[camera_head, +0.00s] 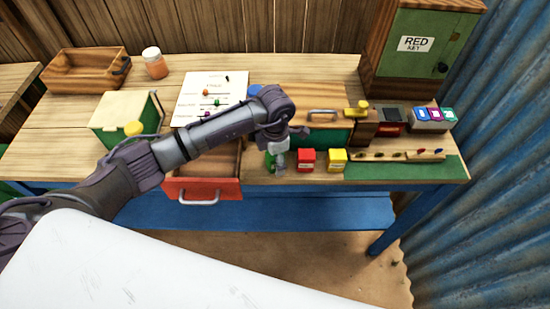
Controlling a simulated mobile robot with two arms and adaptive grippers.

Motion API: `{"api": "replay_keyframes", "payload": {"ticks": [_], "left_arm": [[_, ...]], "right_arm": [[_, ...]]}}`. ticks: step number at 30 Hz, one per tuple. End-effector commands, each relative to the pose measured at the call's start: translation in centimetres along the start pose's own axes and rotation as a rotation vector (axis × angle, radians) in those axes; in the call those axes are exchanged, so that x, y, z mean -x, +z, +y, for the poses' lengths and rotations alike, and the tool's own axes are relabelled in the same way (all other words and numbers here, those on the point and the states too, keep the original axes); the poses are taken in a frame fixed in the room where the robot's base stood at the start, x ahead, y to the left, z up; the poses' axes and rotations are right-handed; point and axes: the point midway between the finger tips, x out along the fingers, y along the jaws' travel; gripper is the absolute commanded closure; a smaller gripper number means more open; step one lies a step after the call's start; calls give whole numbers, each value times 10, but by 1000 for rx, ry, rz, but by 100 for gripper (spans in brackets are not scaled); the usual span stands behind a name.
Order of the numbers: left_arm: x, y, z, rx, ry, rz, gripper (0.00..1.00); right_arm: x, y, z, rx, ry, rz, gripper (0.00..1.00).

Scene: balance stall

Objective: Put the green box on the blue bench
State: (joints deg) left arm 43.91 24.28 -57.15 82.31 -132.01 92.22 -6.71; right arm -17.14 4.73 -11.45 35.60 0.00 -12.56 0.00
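A small green box (270,161) stands near the front edge of the bench's wooden top, left of a small red box (306,159) and a yellow box (338,159). It is partly hidden by my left gripper (279,164), which points down right at it. I cannot tell whether the fingers are shut on it. The bench (255,207) has a wooden top and a blue frame with a blue lower board. A larger green box (107,111) with a wooden lid stands further left. My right gripper is not in view.
An open red-fronted drawer (185,187) juts out left of the small boxes. A wooden tray (72,73), a jar (154,64) and a paper sheet (234,89) are behind. A green cabinet (420,58) stands at back right, by a corrugated wall (490,190).

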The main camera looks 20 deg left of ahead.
Motion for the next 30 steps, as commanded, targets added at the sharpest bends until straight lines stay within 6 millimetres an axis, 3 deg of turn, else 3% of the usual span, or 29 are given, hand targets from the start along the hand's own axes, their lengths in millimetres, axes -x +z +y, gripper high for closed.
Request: {"api": "replay_keyframes", "payload": {"ticks": [6, 8, 21, 30], "left_arm": [[7, 0, 0, 0, 0, 0, 34], [10, 1, 1, -1, 2, -2, 34], [97, 1, 1, -1, 4, -3, 34], [123, 0, 0, 0, 1, 0, 34]], "right_arm": [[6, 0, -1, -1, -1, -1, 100], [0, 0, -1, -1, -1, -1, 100], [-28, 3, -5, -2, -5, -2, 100], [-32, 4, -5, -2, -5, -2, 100]]}}
